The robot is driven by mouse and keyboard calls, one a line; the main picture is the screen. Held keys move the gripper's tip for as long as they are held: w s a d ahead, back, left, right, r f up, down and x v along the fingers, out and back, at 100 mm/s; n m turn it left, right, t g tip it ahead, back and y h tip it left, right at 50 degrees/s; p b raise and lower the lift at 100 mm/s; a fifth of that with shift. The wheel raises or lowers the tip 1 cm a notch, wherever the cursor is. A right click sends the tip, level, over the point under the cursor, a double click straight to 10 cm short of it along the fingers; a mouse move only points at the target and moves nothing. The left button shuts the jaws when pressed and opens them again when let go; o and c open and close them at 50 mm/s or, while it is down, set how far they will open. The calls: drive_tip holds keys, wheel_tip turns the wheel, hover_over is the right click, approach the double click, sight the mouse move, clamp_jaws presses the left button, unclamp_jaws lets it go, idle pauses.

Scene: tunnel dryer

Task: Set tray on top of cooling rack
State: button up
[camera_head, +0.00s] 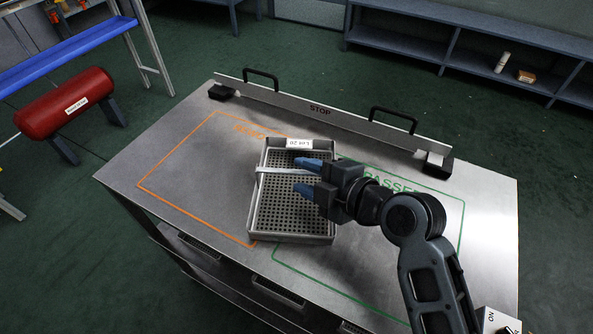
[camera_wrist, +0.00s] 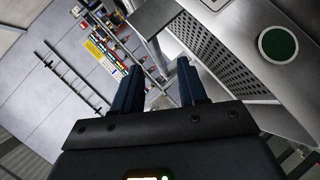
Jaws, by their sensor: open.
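A grey metal tray (camera_head: 253,205) with a perforated floor and a "Lot 20" label lies across the orange and green outlines on a metal table. A thin metal bar (camera_head: 272,170) crosses it. My gripper (camera_head: 302,176) is open over the tray's right side, its blue fingertips pointing left. The bar's right end appears to run between the fingers in the head view; contact cannot be told. In the wrist view the gap between my fingers (camera_wrist: 155,65) looks empty, with perforated metal (camera_wrist: 207,50) to the right. I cannot tell which thing is the cooling rack.
The metal table (camera_head: 180,195) has shelves underneath. A "STOP" bar (camera_head: 320,110) with two black handles runs along its back edge. A switch box (camera_head: 496,321) is at lower right. The orange-outlined area is clear left of the tray.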

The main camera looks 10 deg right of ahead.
drive_tip(key=v, duration=0.8)
drive_tip(key=shift+s+d, duration=0.15)
